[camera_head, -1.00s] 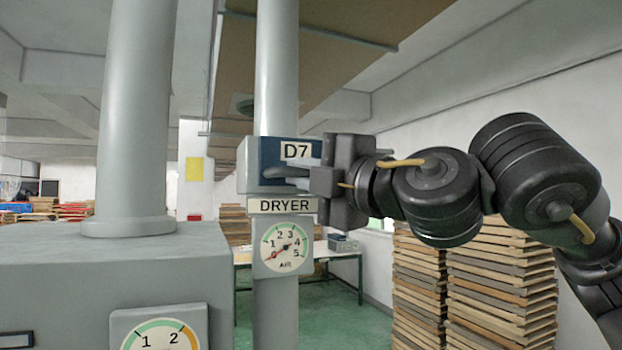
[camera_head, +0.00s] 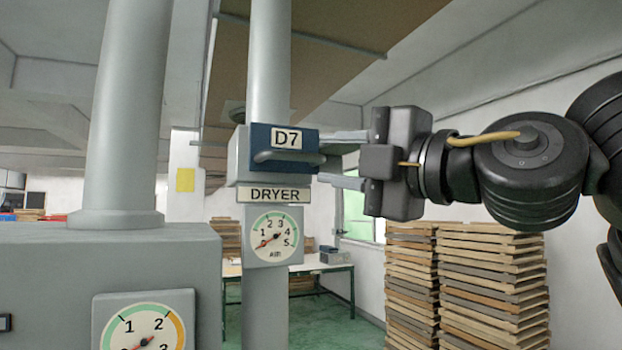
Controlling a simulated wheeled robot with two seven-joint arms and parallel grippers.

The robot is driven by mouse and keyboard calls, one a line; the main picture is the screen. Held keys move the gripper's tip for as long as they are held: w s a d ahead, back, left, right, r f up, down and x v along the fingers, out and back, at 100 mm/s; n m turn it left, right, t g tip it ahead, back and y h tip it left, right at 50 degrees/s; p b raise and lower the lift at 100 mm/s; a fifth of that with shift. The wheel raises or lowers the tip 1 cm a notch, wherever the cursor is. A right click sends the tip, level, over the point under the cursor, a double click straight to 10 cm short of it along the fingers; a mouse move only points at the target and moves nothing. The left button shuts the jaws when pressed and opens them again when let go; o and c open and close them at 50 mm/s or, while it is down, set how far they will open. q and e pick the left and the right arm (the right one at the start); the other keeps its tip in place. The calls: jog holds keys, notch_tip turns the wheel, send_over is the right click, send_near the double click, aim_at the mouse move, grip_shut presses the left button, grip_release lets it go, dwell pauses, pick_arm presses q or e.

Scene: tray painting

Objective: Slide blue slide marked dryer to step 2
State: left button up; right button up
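The blue slide (camera_head: 262,138), labelled D7, sits on a grey housing (camera_head: 238,160) on the vertical pipe, above the DRYER plate (camera_head: 274,195). A horizontal grey bar handle (camera_head: 285,157) crosses its front. My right gripper (camera_head: 324,159) comes in from the right and is open, its two fingers spread one above the other. The fingertips are by the right edge of the slide, above and below the level of the handle's right end. I cannot tell whether they reach around the handle in depth. My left gripper is out of view. No step 2 mark shows on the slide.
An AIR gauge (camera_head: 275,238) is mounted under the plate. A grey machine with a thick pipe (camera_head: 127,120) and another gauge (camera_head: 148,325) stands at the left. Stacked wooden trays (camera_head: 490,290) and a table (camera_head: 335,272) are behind.

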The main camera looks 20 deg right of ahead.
jog(key=shift+b+v, duration=0.35)
jog(key=shift+v, duration=0.8)
